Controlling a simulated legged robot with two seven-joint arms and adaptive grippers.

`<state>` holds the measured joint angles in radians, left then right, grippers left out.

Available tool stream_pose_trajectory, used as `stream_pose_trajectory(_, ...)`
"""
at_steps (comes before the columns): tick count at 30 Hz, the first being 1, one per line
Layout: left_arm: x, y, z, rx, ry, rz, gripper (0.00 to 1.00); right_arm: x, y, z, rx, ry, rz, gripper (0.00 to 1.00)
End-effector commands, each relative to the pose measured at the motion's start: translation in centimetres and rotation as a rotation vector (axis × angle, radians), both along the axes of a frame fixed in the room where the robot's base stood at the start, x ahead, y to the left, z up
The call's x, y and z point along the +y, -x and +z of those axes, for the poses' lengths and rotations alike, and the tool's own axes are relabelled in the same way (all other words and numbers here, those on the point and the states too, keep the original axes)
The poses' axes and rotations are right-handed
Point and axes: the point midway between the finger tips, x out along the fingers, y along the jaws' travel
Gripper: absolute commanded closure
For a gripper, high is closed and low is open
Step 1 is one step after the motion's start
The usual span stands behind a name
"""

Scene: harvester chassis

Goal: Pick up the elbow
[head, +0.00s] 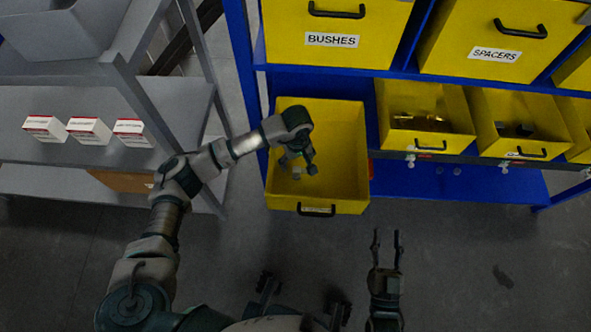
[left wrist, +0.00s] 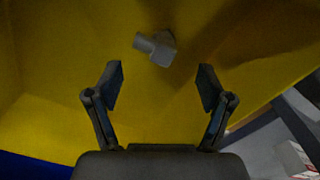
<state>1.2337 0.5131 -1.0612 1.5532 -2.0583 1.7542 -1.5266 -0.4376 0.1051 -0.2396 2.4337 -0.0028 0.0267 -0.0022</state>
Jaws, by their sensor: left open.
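The elbow (left wrist: 157,47) is a small grey bent fitting lying on the floor of the pulled-out yellow drawer (head: 340,188). In the head view the elbow (head: 297,172) shows as a small pale piece beside my left gripper. My left gripper (head: 300,165) reaches down into the drawer. In the left wrist view its two fingers (left wrist: 159,85) are spread and empty, with the elbow beyond the fingertips, roughly midway between them. My right gripper (head: 387,240) is below and right of the drawer, its fingers apart with nothing between them.
A blue rack holds yellow bins marked BUSHES (head: 332,40) and SPACERS (head: 494,54). An open bin (head: 428,140) with brassy parts sits right of the drawer. A grey shelf (head: 70,100) with several small boxes stands at left. Floor in front is mostly clear.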

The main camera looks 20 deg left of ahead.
Motion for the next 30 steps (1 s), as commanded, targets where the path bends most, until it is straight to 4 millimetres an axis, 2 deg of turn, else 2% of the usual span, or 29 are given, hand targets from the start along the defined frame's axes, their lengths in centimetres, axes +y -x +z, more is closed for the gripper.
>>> stream_pose_trajectory(1, -0.1, 0.2, -1.4, 0.008, -0.001, -0.001, 0.2, -0.1, 0.1, 0.0, -0.032, -0.011, 0.0, 0.6)
stream_pose_trajectory(6, -0.4, 0.3, -3.8, 0.008, -0.004, -0.003, 0.2, -0.5, 0.7, 1.6, -0.159, -0.057, 0.001, 0.6)
stream_pose_trajectory(16, 0.2, 0.2, -4.4, 0.001, 0.002, -0.001, 0.2, 0.1, 1.1, 2.6, -0.205, -0.062, 0.0, 0.6)
stream_pose_trajectory(21, 0.2, 0.2, -4.4, 0.002, 0.003, -0.001, 0.63, 0.0, 0.9, 2.5, -0.201, -0.065, 0.0, 0.6)
stream_pose_trajectory(24, 0.0, 0.2, -4.4, 0.002, -0.001, -0.002, 0.83, -0.1, 0.8, 2.4, -0.202, -0.064, 0.0, 0.6)
stream_pose_trajectory(30, -0.2, 0.2, -4.4, 0.003, -0.004, -0.003, 0.83, -0.1, 0.8, 2.4, -0.202, -0.064, 0.0, 0.6)
